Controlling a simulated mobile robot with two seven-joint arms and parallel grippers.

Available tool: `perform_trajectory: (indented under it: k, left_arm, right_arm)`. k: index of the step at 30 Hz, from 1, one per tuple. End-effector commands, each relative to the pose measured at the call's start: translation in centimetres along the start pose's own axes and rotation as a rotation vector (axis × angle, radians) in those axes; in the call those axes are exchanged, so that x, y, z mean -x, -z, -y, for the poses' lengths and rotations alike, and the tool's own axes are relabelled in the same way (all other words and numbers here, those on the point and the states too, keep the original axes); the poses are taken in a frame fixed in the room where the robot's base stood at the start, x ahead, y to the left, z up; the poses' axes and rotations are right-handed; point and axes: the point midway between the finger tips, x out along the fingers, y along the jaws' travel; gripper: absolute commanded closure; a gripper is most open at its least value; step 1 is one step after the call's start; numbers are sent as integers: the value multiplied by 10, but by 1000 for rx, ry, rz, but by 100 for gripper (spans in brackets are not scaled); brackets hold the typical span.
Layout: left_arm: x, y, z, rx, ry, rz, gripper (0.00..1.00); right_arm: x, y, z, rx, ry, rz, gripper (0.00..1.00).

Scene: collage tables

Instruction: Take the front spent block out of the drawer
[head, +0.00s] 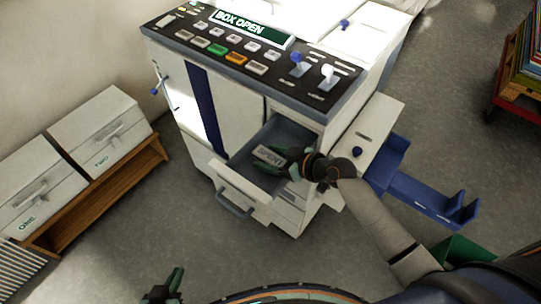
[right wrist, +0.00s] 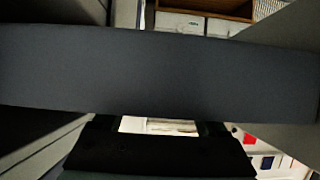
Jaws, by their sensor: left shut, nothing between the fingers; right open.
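The drawer (head: 238,183) of the white machine is pulled open, and its grey inside shows. A pale block with dark lettering, the spent block (head: 268,156), lies in it. My right gripper (head: 273,158) reaches into the drawer from the right. It is open, with its green fingers along the sides of the block; I cannot tell whether they touch it. The right wrist view is mostly filled by a dark grey band, with a small pale patch below it. I cannot make out a second block. My left gripper (head: 165,290) is shut and empty, low at the left, away from the machine.
The machine's control panel (head: 255,48) has a display reading "BOX OPEN". A blue tray (head: 425,187) sticks out at the machine's right side, with a green bin (head: 468,252) below it. White boxes marked ONE (head: 40,198) and TWO (head: 100,130) stand on a wooden shelf at left.

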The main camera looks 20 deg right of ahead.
Motion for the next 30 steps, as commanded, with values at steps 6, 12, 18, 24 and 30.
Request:
perform_trajectory:
  k: [6,12,18,24,30]
  left_arm:
    - [0,0,0,0,0,0,100]
    - [0,0,0,0,0,0,100]
    - [1,1,0,0,0,0,100]
    - [1,1,0,0,0,0,100]
    - [0,0,0,0,0,1,100]
  right_arm:
    - [0,0,0,0,0,0,19]
    - [8,-1,0,0,-1,0,19]
    - [40,-2,0,3,-1,3,19]
    - [82,-2,0,5,1,4,19]
    - [114,-2,0,2,0,3,19]
